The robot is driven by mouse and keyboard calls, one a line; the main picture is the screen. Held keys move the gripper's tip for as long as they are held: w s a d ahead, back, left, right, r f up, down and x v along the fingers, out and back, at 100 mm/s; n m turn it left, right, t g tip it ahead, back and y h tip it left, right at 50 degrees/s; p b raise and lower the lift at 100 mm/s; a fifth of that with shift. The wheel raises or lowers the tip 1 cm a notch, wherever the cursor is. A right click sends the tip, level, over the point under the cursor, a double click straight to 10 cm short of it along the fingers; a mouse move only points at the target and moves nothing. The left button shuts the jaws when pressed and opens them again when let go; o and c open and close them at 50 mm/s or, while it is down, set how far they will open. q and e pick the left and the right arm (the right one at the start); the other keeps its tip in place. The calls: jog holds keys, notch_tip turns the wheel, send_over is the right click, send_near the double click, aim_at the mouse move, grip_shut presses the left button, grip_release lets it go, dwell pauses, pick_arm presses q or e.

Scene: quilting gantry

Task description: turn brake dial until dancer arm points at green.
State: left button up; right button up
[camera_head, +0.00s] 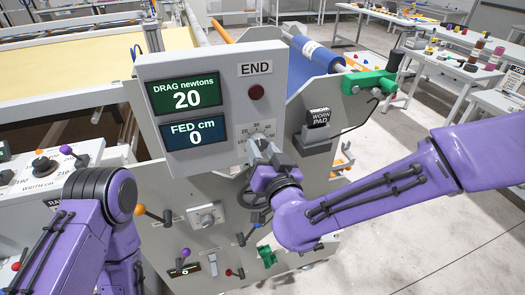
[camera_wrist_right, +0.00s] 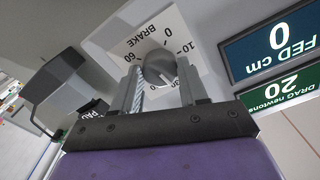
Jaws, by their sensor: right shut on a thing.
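The brake dial (camera_wrist_right: 160,66) is a grey round knob on a white scale plate marked BRAKE in the right wrist view. In the head view its scale plate (camera_head: 262,129) shows below the red button, and the knob is mostly hidden behind my gripper. My right gripper (camera_head: 262,150) is shut on the knob, one finger on each side, as the right wrist view (camera_wrist_right: 162,88) shows. My left arm shows at the lower left, but its gripper is out of view. I cannot make out the dancer arm or its green mark for certain.
The grey panel carries a green display (camera_head: 187,97) reading DRAG newtons 20 and a blue display (camera_head: 194,135) reading FED cm 0. A worn pad holder (camera_head: 318,118), a green bracket (camera_head: 369,82) and a black handwheel (camera_head: 255,190) are nearby. Small levers stick out below.

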jog(key=o, duration=1.1)
jog(key=shift+c, duration=0.2)
jog(key=p+v, duration=0.8)
jog(key=v, duration=0.2)
jog(key=shift+s, duration=0.3)
